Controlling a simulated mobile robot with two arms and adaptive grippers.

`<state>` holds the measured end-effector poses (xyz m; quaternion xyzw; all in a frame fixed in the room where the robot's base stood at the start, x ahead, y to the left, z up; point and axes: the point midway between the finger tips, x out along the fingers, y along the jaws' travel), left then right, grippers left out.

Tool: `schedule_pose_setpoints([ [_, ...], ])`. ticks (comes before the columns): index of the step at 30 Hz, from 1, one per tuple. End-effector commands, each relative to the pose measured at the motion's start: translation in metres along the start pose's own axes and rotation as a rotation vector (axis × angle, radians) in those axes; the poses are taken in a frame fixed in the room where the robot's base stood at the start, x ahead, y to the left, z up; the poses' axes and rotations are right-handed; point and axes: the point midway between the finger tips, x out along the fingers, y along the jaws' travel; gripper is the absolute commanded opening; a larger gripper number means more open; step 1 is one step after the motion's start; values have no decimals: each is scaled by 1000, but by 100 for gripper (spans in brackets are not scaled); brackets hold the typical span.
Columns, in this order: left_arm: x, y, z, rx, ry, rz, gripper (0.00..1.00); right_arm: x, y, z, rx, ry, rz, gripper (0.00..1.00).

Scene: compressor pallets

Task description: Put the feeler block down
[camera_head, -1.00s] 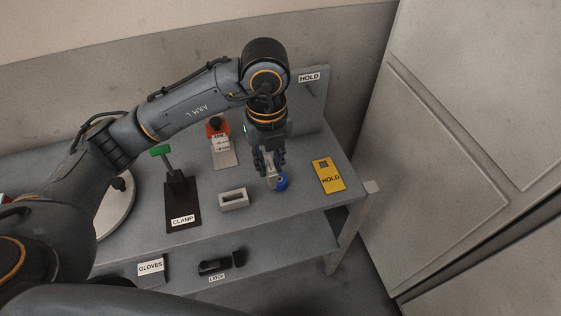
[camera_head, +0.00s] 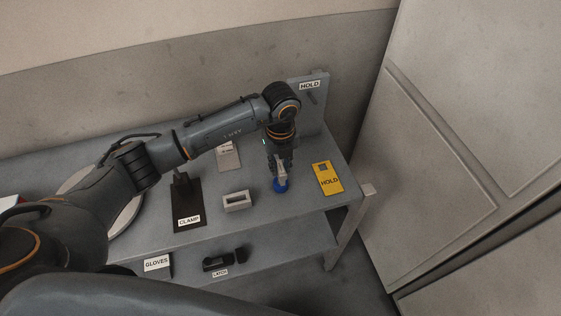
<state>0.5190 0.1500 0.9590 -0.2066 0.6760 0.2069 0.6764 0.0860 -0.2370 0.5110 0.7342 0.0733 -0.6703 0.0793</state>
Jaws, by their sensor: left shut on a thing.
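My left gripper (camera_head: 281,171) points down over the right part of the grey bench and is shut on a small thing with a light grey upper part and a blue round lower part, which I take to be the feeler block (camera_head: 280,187). The fingers hide part of it. The blue part is at or just above the bench top; I cannot tell if it touches. A grey hollow rectangular block (camera_head: 237,202) sits on the bench to its left, apart from it. My right gripper is out of view.
A yellow HOLD tag (camera_head: 328,178) lies right of the gripper. A HOLD sign (camera_head: 309,85) is on the upright panel behind. A black CLAMP stand (camera_head: 188,212) is further left. GLOVES (camera_head: 157,262) and LATCH (camera_head: 219,272) labels show on the lower shelf. Bench front right is clear.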

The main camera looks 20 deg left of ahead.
Motion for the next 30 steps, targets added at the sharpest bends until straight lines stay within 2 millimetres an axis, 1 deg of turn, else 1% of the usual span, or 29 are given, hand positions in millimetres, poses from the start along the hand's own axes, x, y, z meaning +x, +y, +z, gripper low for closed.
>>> schedule_pose_setpoints([
  [4,0,0,0,0,0,-1,0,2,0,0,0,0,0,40],
  [15,12,0,0,-1,0,-2,0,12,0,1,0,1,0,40],
  [18,11,0,0,-1,0,-2,0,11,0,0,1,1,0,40],
  [19,12,0,0,-1,0,-1,22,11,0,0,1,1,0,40],
  [22,12,0,0,-1,1,-1,42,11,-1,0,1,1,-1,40],
  [30,12,0,0,-1,0,-1,43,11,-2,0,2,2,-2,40],
])
